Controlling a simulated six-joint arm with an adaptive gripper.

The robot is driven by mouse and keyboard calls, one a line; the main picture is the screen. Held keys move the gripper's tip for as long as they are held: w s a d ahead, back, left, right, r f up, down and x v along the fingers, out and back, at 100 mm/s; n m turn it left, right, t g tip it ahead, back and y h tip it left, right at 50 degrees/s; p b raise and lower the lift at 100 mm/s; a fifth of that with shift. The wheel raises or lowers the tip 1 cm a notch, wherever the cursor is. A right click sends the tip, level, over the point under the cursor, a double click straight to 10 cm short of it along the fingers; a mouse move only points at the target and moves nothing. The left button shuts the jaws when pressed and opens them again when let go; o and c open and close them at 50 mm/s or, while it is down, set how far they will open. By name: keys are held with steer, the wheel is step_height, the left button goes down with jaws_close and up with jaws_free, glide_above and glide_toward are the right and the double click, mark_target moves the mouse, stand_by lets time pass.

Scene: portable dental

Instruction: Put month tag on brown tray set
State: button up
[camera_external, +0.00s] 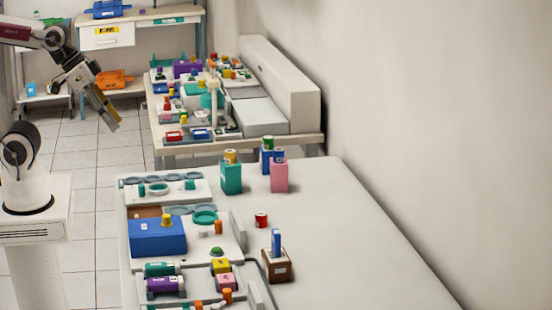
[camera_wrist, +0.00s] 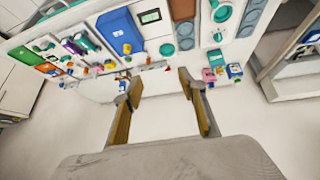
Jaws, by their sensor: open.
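My gripper (camera_external: 105,108) hangs over the floor at the upper left in the external view, apart from the tables and pointing down. In the wrist view my gripper (camera_wrist: 158,75) has its two yellowish fingers spread wide with nothing between them. A brown tray-like surface (camera_external: 145,212) shows on the near table beside a blue box; a brown panel (camera_wrist: 182,10) shows at the top of the wrist view. A small brown block (camera_external: 276,267) with an upright blue piece (camera_external: 276,242) stands on the near table. I cannot tell which small piece is the month tag; no lettering is readable.
The blue box (camera_external: 157,238) carries a yellow-capped item. Teal and pink boxes (camera_external: 279,176) stand at the near table's back. A red can (camera_external: 261,219) stands alone. The near table's right side (camera_external: 360,240) is bare. A second crowded table (camera_external: 170,150) stands behind.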

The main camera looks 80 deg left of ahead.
steer(key=s+a+f+y, duration=0.1)
steer(key=s+a, duration=0.3)
steer(key=s, duration=0.1)
steer(key=shift+n+g, duration=0.4)
steer(key=shift+s+a, duration=0.1)
stand_by(0.8)
